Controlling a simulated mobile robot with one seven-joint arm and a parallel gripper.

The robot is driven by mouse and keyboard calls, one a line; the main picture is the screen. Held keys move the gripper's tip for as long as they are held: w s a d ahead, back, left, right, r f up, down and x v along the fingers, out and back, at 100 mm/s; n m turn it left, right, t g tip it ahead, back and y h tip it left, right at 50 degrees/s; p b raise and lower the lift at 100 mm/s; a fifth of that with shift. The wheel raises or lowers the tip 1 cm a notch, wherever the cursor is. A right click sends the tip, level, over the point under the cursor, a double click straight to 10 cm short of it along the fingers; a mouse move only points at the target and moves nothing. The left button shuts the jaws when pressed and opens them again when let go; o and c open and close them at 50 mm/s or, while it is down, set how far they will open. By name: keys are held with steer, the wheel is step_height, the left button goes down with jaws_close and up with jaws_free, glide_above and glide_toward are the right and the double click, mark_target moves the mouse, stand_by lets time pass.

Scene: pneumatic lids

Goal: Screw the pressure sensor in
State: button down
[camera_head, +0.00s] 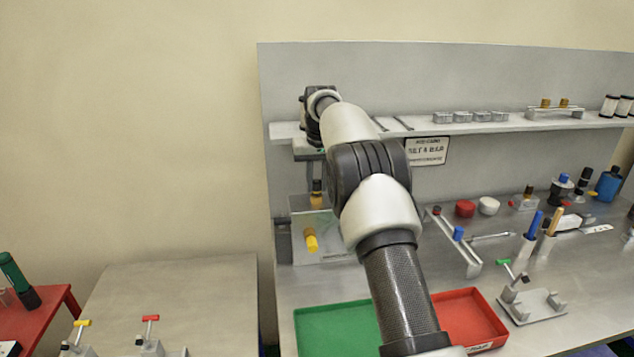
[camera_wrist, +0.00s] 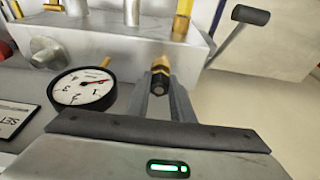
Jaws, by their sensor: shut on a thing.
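My gripper (camera_wrist: 161,92) is shut on a small brass-and-dark fitting, which I take to be the pressure sensor (camera_wrist: 160,78). In the wrist view the sensor sits between the two grey fingers, close to the face of a pale metal block (camera_wrist: 110,50). Whether its far end is in a port of the block is hidden. In the head view my arm reaches to the left end of the bench, below the shelf, and a brass-and-dark piece (camera_head: 316,192) shows there under my wrist. I cannot tell how far the thread is engaged.
A round dial gauge (camera_wrist: 83,88) lies left of my fingers. A dark-handled lever (camera_wrist: 238,35) stands at the block's right. A shelf (camera_head: 470,124) runs above the bench. A green tray (camera_head: 335,330) and a red tray (camera_head: 470,318) are in front.

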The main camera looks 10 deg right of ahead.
steer(key=shift+a+r+m+h+p, duration=0.15)
steer(key=shift+m+h+p, duration=0.35)
steer(key=shift+m+p, duration=1.15)
steer(key=m, duration=0.2)
steer(key=shift+w+a+m+h, duration=0.1)
steer(key=shift+w+m+h, duration=0.05)
steer(key=shift+m+h, duration=0.2)
steer(key=shift+m+g, duration=0.3)
steer(key=shift+m, duration=0.7)
steer(key=shift+a+m+h, duration=0.1)
steer(key=shift+m+h, duration=0.15)
steer(key=shift+m, duration=0.85)
steer(key=c, duration=1.5)
jaws_free()
steer(key=shift+f+b, duration=0.25)
steer(key=shift+b, duration=0.15)
steer(key=shift+c, duration=0.6)
